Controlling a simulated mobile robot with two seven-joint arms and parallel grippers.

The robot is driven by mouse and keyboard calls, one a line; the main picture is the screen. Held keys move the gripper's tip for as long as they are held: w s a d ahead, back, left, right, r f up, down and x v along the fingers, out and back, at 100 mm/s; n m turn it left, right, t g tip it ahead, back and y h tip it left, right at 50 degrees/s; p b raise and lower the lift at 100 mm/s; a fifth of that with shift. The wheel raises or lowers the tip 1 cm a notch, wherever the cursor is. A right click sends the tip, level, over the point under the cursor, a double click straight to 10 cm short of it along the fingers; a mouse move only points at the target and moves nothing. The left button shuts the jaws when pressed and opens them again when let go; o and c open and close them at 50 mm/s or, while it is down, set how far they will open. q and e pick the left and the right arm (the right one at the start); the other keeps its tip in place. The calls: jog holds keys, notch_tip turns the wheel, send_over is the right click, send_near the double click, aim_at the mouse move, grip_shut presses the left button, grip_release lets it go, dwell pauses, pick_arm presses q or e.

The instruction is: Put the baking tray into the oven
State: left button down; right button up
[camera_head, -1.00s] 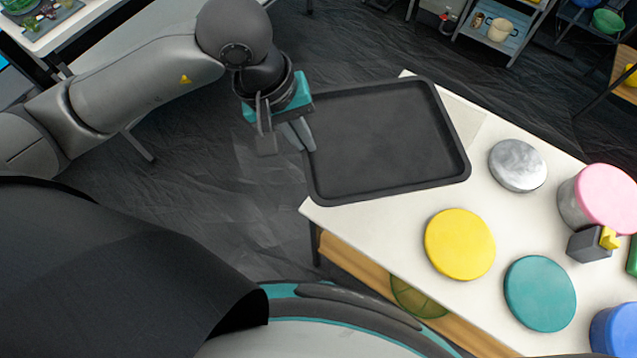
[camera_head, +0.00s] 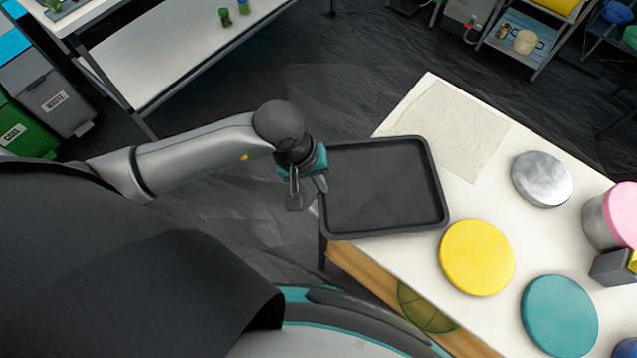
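The baking tray (camera_head: 385,187) is a dark, rectangular tray with a raised rim, at the left end of the white table (camera_head: 400,255). Its left part sticks out past the table edge. I cannot tell whether it touches the tabletop. My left gripper (camera_head: 309,192) comes in from the left and is at the tray's left rim. Its fingers appear shut on that rim, though the contact is partly hidden. The oven cannot be made out in this view. My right gripper is not in view.
A pale textured sheet (camera_head: 453,130) lies behind the tray. A silver lid (camera_head: 542,179), a yellow disc (camera_head: 477,257), a teal disc (camera_head: 559,316) and a pink-lidded pot (camera_head: 622,209) stand on the right. A white bench (camera_head: 180,60) and bins (camera_head: 45,90) are at upper left. Dark floor between is clear.

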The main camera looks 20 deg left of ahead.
pick_arm(q)
jog(key=c, duration=1.5)
grip_release()
jog(key=shift+f, duration=0.2)
jog(key=o, duration=0.4)
jog(key=p+v, duration=0.2)
jog(key=v, duration=0.9)
jog(key=shift+w+r, duration=0.1)
jog(key=shift+o, duration=0.6)
jog(key=shift+a+r, duration=0.1)
jog(key=shift+r, duration=0.5)
